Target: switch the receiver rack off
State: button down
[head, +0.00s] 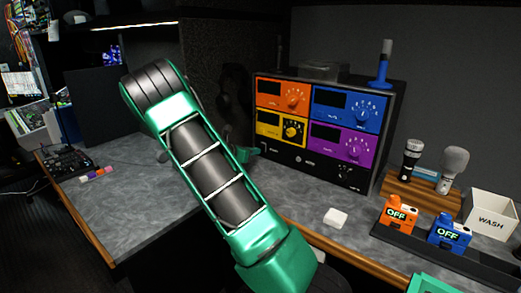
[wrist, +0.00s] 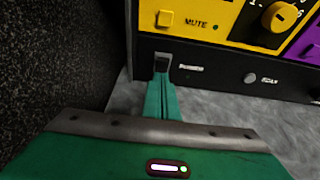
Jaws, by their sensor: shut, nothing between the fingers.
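The receiver rack (head: 318,164) is a black case on the worktop with orange, blue, yellow and purple modules. In the wrist view, its black lower strip (wrist: 220,72) carries a small dark switch (wrist: 162,59) at the left, below the yellow module. My gripper (wrist: 161,78) is shut and empty, with its green fingertips right at the lower part of the switch. I cannot tell whether they touch it, or which way the switch is set. In the head view, my gripper (head: 247,153) is at the rack's lower left corner, partly hidden behind my arm.
Right of the rack stand two microphones (head: 411,158) in a wooden holder, orange (head: 397,214) and blue (head: 449,234) packs reading OFF, and a WASH box (head: 490,215). A white block (head: 336,218) lies in front. A dark speckled panel (wrist: 60,60) stands close left of my gripper.

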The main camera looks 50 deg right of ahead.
jog(key=shift+v, duration=2.3)
jog(key=shift+s, duration=0.1)
